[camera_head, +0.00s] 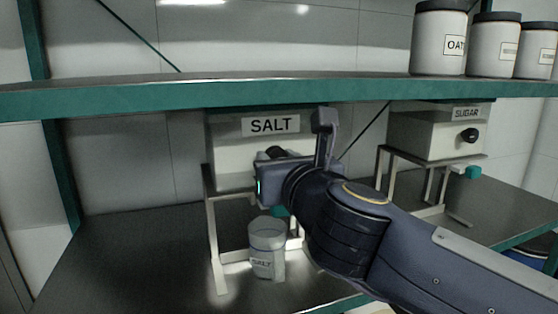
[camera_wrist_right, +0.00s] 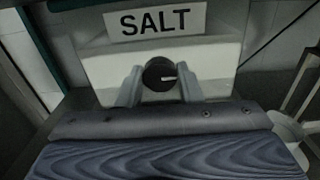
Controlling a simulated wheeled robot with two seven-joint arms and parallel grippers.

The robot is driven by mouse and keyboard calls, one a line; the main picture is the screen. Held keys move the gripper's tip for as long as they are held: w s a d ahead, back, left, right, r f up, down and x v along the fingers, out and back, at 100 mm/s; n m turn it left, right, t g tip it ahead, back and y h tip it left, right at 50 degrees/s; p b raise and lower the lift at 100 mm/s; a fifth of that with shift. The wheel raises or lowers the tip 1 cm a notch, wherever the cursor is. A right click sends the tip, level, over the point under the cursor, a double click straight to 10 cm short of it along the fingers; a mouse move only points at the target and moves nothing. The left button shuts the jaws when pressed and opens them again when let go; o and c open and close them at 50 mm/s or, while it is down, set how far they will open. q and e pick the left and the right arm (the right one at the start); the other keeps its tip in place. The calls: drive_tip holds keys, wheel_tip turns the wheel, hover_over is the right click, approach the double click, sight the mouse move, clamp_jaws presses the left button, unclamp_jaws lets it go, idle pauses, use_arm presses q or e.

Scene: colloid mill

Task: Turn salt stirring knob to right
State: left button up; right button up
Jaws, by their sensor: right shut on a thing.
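The white salt dispenser (camera_head: 228,150) stands on a metal stand under the shelf, with a SALT label on its front. In the right wrist view its black round stirring knob (camera_wrist_right: 157,76) sits between my right gripper's two fingers (camera_wrist_right: 160,84). My right gripper (camera_head: 275,160) is shut on the knob. In the head view the gripper and wrist cover most of the dispenser's lower right front. My left gripper is not in view.
The counter's left part is clear.

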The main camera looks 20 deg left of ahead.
drive_tip(key=shift+f, duration=0.1)
drive_tip(key=o, duration=1)
drive_tip(key=shift+c, duration=0.2)
drive_tip(key=v, duration=0.7)
drive_tip(key=shift+s+d, duration=0.25)
drive_tip(key=shift+s, duration=0.1)
